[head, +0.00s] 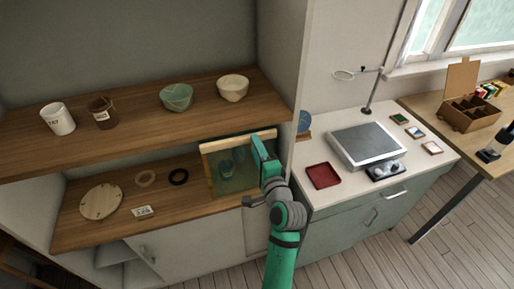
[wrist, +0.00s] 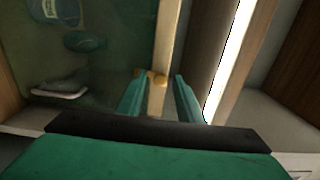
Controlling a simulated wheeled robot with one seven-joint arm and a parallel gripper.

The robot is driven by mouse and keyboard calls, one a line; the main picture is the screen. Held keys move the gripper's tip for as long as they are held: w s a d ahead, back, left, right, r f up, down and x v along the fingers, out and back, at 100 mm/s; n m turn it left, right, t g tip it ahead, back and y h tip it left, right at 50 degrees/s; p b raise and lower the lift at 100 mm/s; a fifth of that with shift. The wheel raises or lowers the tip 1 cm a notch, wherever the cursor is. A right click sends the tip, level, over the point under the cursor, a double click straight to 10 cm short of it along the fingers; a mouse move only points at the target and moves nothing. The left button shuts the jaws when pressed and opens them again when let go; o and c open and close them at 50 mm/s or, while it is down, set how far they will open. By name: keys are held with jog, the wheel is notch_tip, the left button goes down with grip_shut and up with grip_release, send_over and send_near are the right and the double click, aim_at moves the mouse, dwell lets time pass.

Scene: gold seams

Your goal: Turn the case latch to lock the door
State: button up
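The wood-framed display case (head: 208,168) stands on the lower shelf, with greenish items behind its dark glass. In the wrist view its pale wooden upright (wrist: 169,38) runs down the middle, beside the glass door (wrist: 110,55). A small brass-coloured latch (wrist: 157,78) sits on this upright. My gripper (wrist: 159,80) is open, with one green finger on each side of the latch. I cannot tell whether the fingers touch it. In the head view my gripper (head: 263,148) is at the right part of the case front and hides the latch.
Cups and bowls stand on the upper shelf (head: 130,128). To the right, a counter holds a red tray (head: 323,175) and a grey plate (head: 367,144). A shelf side wall stands close right.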

jog(key=v, duration=1)
jog(key=shift+s+d, duration=0.15)
jog(key=shift+s, duration=0.25)
